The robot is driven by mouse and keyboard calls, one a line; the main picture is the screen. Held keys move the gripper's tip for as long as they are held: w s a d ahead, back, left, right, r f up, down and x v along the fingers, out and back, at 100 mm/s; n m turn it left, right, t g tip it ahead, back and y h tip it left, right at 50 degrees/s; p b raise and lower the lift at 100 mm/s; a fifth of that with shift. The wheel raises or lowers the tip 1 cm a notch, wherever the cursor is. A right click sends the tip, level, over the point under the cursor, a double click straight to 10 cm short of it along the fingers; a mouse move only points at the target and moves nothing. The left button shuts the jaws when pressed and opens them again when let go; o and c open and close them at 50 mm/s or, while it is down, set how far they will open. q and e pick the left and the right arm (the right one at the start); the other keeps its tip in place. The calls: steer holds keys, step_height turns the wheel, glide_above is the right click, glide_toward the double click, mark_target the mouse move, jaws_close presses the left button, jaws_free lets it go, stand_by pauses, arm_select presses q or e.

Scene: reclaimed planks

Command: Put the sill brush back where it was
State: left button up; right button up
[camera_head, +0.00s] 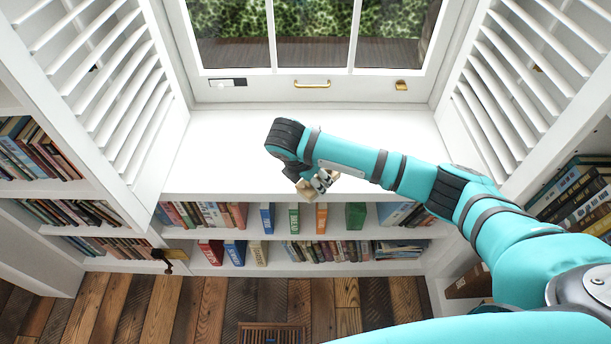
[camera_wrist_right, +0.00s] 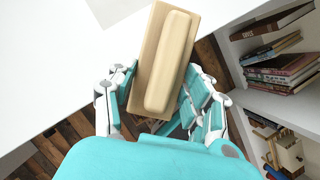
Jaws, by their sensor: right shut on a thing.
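The sill brush is a tan wooden block with a raised, rounded long piece on it. In the right wrist view the brush (camera_wrist_right: 165,60) lies between the fingers of my right gripper (camera_wrist_right: 158,92), which is shut on it. In the head view my right gripper (camera_head: 318,184) is over the front edge of the white window sill (camera_head: 230,150). There the brush is small and mostly hidden by the fingers and wrist. Its bristles cannot be made out. My left gripper is not in view.
The sill's visible top is clear. Louvred shutters (camera_head: 110,85) (camera_head: 525,85) stand open at both sides. The window has a brass handle (camera_head: 312,84) and a brass catch (camera_head: 401,85). Bookshelves (camera_head: 270,192) lie below the sill, above a plank floor (camera_head: 130,305) with a floor grille (camera_head: 270,333).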

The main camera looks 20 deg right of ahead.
steer(key=w, duration=0.3)
steer(key=shift+a+f, duration=0.15)
steer(key=shift+a, duration=0.25)
steer(key=shift+w+a, duration=0.1)
steer(key=shift+w, duration=0.45)
step_height(320, 180, down, 3)
steer(key=shift+r, duration=0.2)
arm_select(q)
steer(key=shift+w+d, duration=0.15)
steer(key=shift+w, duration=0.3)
arm_select(e)
steer(key=shift+f, duration=0.45)
steer(key=o, duration=1)
steer(key=shift+f, duration=0.1)
